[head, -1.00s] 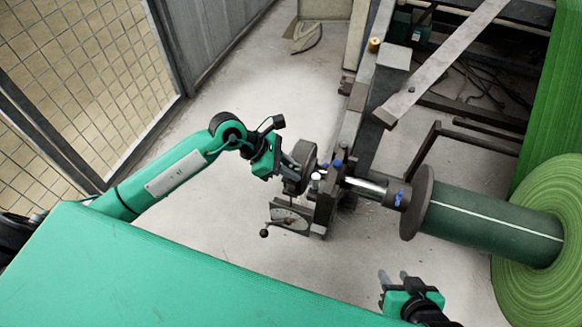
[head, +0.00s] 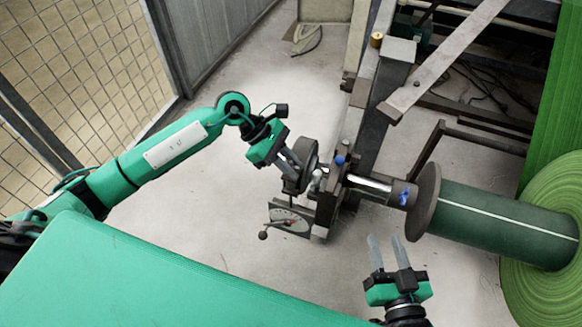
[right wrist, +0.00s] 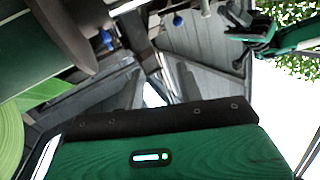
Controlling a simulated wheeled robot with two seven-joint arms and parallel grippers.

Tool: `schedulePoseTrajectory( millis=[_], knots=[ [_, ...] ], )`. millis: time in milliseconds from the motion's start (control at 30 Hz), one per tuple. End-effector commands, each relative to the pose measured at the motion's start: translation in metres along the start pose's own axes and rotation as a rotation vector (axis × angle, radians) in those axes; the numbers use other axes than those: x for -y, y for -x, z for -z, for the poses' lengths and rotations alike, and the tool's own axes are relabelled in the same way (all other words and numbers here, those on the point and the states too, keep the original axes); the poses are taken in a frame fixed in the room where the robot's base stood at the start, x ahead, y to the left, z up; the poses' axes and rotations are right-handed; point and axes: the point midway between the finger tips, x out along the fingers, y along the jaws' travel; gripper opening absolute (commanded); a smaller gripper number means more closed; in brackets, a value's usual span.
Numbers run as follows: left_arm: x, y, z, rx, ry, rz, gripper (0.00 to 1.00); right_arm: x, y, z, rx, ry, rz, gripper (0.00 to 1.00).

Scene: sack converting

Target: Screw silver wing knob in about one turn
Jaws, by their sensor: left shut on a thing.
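The silver wing knob (head: 317,180) is a small bright piece on the dark shaft bracket, in the middle of the head view. My left gripper (head: 296,172) comes in from the left with its grey fingers closed at the silver wing knob, beside a dark round disc (head: 309,153). The exact contact is partly hidden and small. My right gripper (head: 388,243) is open and empty, fingers pointing up in the head view, below the bracket and apart from it. In the right wrist view, my left gripper (right wrist: 236,32) shows at the upper right.
A blue knob (head: 340,160) tops the bracket, and another blue piece (head: 404,195) sits on the shaft collar. A dial plate (head: 290,219) with a lever hangs below. A dark flange (head: 424,202) and green roll (head: 545,235) stand right. Mesh fence (head: 85,70) is left.

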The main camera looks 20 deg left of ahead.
Motion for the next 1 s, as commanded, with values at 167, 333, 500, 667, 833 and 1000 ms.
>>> schedulePoseTrajectory(
  millis=[167,333,500,667,833,1000],
  knots=[
    [0.000,0.000,0.001,0.000,-0.018,0.019,0.00,-0.001,-0.003,0.011,-0.070,0.005,0.001,0.36],
    [0.000,0.000,0.000,0.000,-0.019,0.020,0.00,-0.001,-0.003,0.013,-0.075,0.005,0.001,0.36],
    [0.000,0.000,0.000,0.001,-0.019,0.020,0.24,-0.001,-0.003,0.013,-0.074,0.005,0.001,0.36],
    [0.000,0.000,0.000,0.000,-0.019,0.019,0.34,-0.001,-0.003,0.013,-0.074,0.005,0.001,0.36],
    [0.000,0.001,0.000,0.000,-0.019,0.019,0.34,-0.001,-0.003,0.013,-0.074,0.005,0.001,0.36],
    [-0.001,0.016,0.000,-0.001,-0.018,0.016,0.34,0.000,-0.002,0.012,-0.057,0.003,0.002,0.36]
  ],
)
